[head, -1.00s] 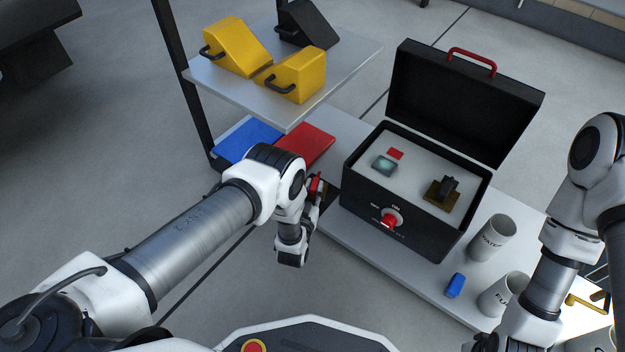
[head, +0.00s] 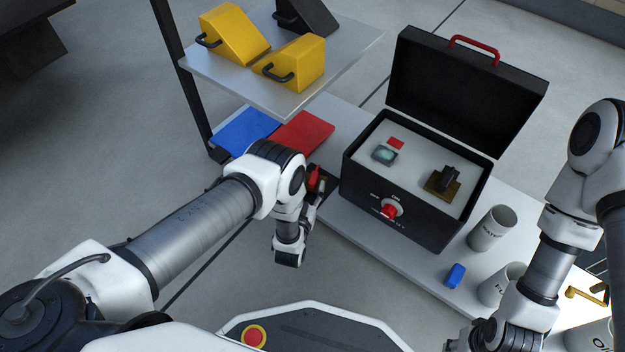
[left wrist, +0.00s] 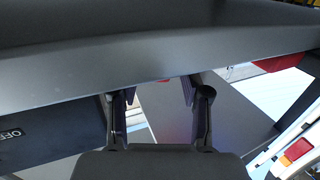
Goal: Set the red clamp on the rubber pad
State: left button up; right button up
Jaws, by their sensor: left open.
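The red clamp (head: 315,178) shows in the head view just beyond my left gripper, left of the black case. It is partly hidden by the gripper and wrist. A dark patch that looks like the rubber pad (head: 330,187) lies at the clamp, mostly covered; I cannot tell whether the clamp rests fully on it. My left gripper (head: 316,194) is open beside the clamp. In the left wrist view its two fingers (left wrist: 160,100) stand apart with nothing clearly between them. My right gripper (head: 474,335) is at the bottom edge, mostly hidden by its arm.
The open black case (head: 400,205) with a red knob stands right of my left gripper. A red mat (head: 303,132) and blue mat (head: 245,132) lie behind it, under a raised shelf (head: 235,85) with yellow wedges. Cups (head: 492,230) and a blue block (head: 455,275) stand front right.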

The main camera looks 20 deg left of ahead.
pick_arm(q)
jog(key=s+p, duration=0.4)
jog(key=s, duration=0.6)
jog(key=s+a+r+g, duration=0.1)
jog(key=s+a+g, duration=0.65)
jog(key=g, duration=0.25)
jog(key=s+r+g, duration=0.3)
jog(key=s+r, duration=0.1)
jog(key=s, duration=0.4)
jog(key=s+r+g+h, duration=0.1)
jog(key=s+r+g, duration=0.3)
jog(key=s, duration=0.3)
jog(key=shift+s+a, duration=0.15)
jog(key=shift+s, duration=0.25)
jog(key=shift+r, duration=0.1)
